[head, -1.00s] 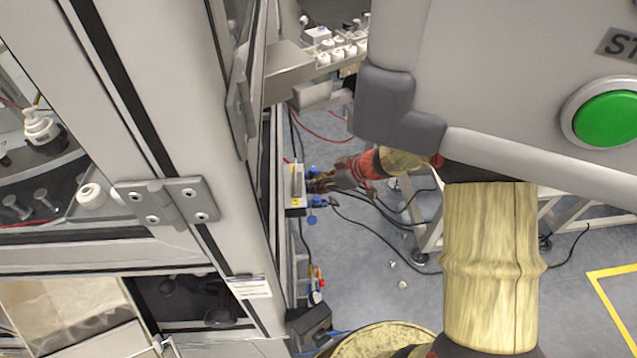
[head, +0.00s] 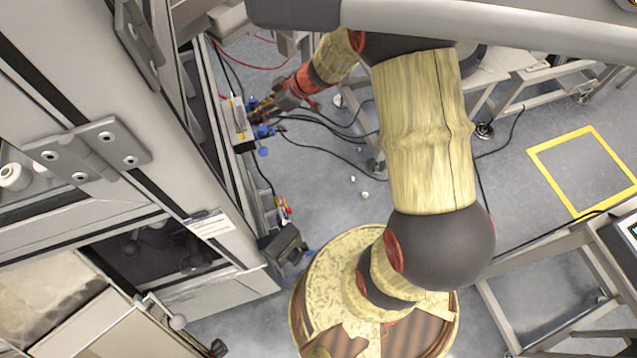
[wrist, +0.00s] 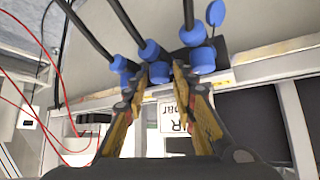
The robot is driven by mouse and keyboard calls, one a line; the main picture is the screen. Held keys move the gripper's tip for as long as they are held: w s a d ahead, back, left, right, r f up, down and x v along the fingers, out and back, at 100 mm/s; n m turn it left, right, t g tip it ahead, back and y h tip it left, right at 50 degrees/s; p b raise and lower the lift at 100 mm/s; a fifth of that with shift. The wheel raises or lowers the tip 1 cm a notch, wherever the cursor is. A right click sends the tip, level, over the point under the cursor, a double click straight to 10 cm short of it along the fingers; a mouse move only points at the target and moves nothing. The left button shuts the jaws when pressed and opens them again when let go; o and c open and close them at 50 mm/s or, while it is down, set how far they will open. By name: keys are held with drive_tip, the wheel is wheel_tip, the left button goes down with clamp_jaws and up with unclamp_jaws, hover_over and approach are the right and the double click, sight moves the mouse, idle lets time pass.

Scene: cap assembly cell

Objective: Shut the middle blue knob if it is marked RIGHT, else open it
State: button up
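A small pale valve panel (head: 240,118) with blue knobs is fixed to the cabinet's side in the head view. In the wrist view the blue fittings stand in a row with black hoses: one at left (wrist: 122,66), the middle blue knob (wrist: 160,73), one at right (wrist: 201,60). My gripper (wrist: 162,68) has its two fingers apart on either side of the middle knob; firm contact cannot be told. It also shows at the panel in the head view (head: 262,110). A white label (wrist: 183,122) shows upside down between the fingers, partly hidden; its full wording is not readable.
Black hoses (head: 325,150) and a red cable (head: 250,62) run by the panel. The cabinet frame (head: 150,190) stands close at left.

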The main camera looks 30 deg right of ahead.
drive_tip(key=shift+w+d+r+n+g+y+p, duration=0.15)
drive_tip(key=shift+n+g+y+p, duration=0.4)
drive_tip(key=shift+n+p, duration=0.8)
drive_tip(key=g+p, duration=0.1)
drive_tip(key=p, duration=0.3)
drive_tip(key=shift+n+y, duration=0.25)
drive_tip(key=shift+n, duration=0.1)
drive_tip(key=shift+g+p, duration=0.25)
drive_tip(key=shift+p, duration=0.25)
